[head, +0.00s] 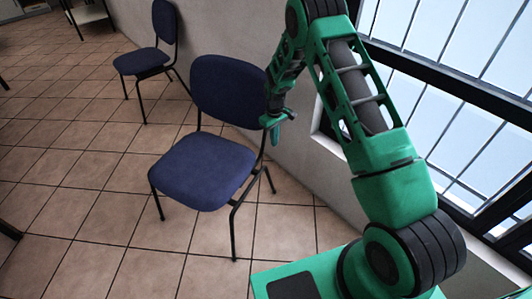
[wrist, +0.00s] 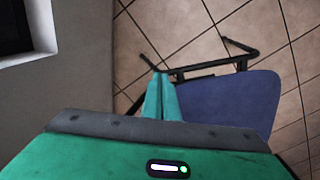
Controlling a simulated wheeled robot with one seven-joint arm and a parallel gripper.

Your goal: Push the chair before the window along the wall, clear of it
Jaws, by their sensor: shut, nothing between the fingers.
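The near chair (head: 203,170), with blue seat and back and black legs, stands upright on the floor by the wall, left of the window (head: 450,90) in the head view. My gripper (head: 274,135) is shut and empty, pointing down at the right edge of the chair's back, between it and the wall. In the wrist view my gripper's closed fingers (wrist: 161,88) are beside the chair's blue part (wrist: 228,102) and its black frame (wrist: 205,70). I cannot tell whether they touch the chair.
A second blue chair (head: 142,62) stands farther along the same wall. A white shelf (head: 88,14) is at the back. The tiled floor (head: 70,200) to the left is mostly open.

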